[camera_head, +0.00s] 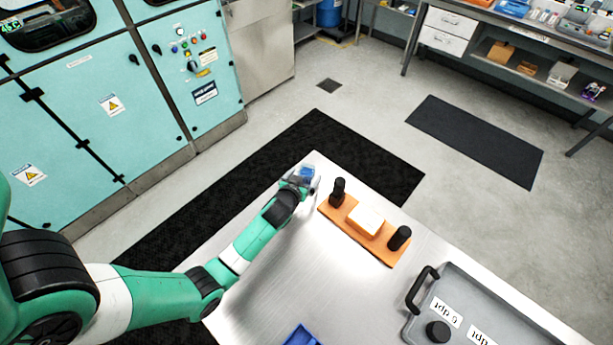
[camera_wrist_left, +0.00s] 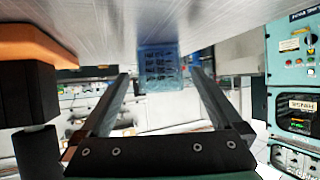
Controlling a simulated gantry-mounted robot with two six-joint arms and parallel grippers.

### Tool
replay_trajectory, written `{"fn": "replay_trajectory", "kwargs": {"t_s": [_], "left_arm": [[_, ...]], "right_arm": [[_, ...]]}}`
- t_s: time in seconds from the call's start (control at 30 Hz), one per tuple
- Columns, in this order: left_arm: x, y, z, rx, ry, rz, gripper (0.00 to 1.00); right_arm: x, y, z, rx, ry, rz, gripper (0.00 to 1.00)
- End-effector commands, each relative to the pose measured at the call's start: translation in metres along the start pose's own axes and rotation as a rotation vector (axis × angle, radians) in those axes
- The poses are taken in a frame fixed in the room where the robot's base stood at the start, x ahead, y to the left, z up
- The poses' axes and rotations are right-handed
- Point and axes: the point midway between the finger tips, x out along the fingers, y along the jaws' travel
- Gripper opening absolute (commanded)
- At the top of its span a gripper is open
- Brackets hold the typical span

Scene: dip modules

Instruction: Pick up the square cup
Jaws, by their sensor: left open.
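The square cup, a translucent blue box-like cup (camera_head: 307,172), stands near the far corner of the metal table. In the left wrist view the cup (camera_wrist_left: 158,68) shows between my two fingers, toward their tips, with free space on both sides. My left gripper (camera_head: 301,183) is open and right at the cup, partly hiding it in the head view. In the left wrist view the gripper (camera_wrist_left: 161,78) holds nothing. Whether a finger touches the cup I cannot tell. My right gripper is not in view.
An orange board (camera_head: 383,249) with two black posts and a white block sits close to the right of the gripper. A grey lidded tray (camera_head: 490,312) with a black handle and knob is at lower right. A blue object (camera_head: 301,336) shows at the bottom edge. The middle table is clear.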

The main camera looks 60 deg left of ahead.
Motion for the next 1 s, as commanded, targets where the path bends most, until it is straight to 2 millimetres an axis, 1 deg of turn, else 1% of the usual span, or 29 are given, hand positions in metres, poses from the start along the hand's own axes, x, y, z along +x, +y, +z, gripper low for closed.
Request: {"fn": "replay_trajectory", "kwargs": {"t_s": [0.03,0.13,0.2,0.4,0.47,0.5,0.57,0.6,0.9,1.0], "left_arm": [[0.011,-0.002,0.003,-0.001,0.0,-0.002,1.0],[0.023,-0.001,0.002,0.0,0.0,-0.001,1.0],[0.027,-0.001,0.001,0.0,0.001,0.0,1.0],[0.027,-0.001,0.001,0.0,0.0,0.0,1.0],[0.027,-0.001,0.001,0.0,0.0,0.0,0.89],[0.027,-0.001,0.001,0.0,0.0,0.0,0.82],[0.027,-0.001,0.001,0.0,0.0,0.0,0.71],[0.027,-0.001,0.001,0.0,0.0,0.0,0.64],[0.026,-0.001,0.001,0.0,0.0,0.0,0.11],[0.026,-0.001,0.001,0.0,0.0,0.0,0.11]], "right_arm": [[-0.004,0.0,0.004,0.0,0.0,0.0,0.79],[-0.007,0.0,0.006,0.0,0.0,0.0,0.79],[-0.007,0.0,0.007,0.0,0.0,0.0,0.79],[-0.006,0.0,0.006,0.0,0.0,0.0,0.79],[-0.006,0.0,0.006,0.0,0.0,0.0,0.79],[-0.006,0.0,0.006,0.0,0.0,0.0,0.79],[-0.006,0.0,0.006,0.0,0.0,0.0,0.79],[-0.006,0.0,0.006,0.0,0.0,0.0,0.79],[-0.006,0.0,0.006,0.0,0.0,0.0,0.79],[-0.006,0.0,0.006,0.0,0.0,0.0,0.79]]}}
